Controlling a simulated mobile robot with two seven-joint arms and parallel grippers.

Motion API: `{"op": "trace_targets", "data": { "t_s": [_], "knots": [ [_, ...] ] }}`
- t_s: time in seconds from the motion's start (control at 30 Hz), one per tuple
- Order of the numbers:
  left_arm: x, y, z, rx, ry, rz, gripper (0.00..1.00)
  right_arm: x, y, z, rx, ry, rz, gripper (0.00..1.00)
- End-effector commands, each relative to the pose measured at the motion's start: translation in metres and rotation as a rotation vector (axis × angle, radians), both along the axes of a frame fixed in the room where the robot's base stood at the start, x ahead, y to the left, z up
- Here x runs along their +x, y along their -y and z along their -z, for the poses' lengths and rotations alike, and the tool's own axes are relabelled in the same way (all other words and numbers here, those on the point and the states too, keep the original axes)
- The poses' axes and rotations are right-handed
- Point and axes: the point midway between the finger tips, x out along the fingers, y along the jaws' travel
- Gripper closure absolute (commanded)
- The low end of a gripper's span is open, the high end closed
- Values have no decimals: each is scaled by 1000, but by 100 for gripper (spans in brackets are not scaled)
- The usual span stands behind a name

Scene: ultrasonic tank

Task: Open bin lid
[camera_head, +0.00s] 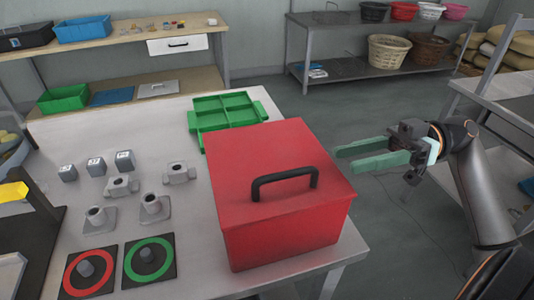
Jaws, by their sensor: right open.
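A red box-shaped bin (290,237) stands at the right front corner of the light table. Its red lid (235,165) lies flat and closed on top, with a black arched handle (284,178) near the lid's front. My right gripper (338,160) is open and empty, with green fingers pointing left. It hangs to the right of the bin, beyond the table's right edge, and appears apart from the bin and handle. The inside of the bin is hidden. My left gripper is not in view.
A green divided tray (235,108) sits behind the bin. Grey metal parts (156,207) and small cubes (97,166) stand left of it. Two dark plates with a red ring (69,272) and a green ring (130,269) lie at front. A shelf unit (490,95) stands right.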

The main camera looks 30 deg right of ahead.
Motion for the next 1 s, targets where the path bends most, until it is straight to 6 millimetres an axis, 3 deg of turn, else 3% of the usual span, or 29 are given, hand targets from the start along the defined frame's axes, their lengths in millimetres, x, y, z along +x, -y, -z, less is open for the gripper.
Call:
{"op": "trace_targets", "data": {
  "t_s": [0.17,0.6,0.8,1.0],
  "knots": [
    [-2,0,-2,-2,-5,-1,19,4,-18,0,-2,-2,-3,55],
    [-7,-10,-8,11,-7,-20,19,23,-101,-1,-1,-1,-3,55],
    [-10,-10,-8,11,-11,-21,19,28,-117,0,0,-2,-1,55],
    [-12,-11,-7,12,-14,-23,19,29,-121,0,-1,-1,0,55]
  ]
}}
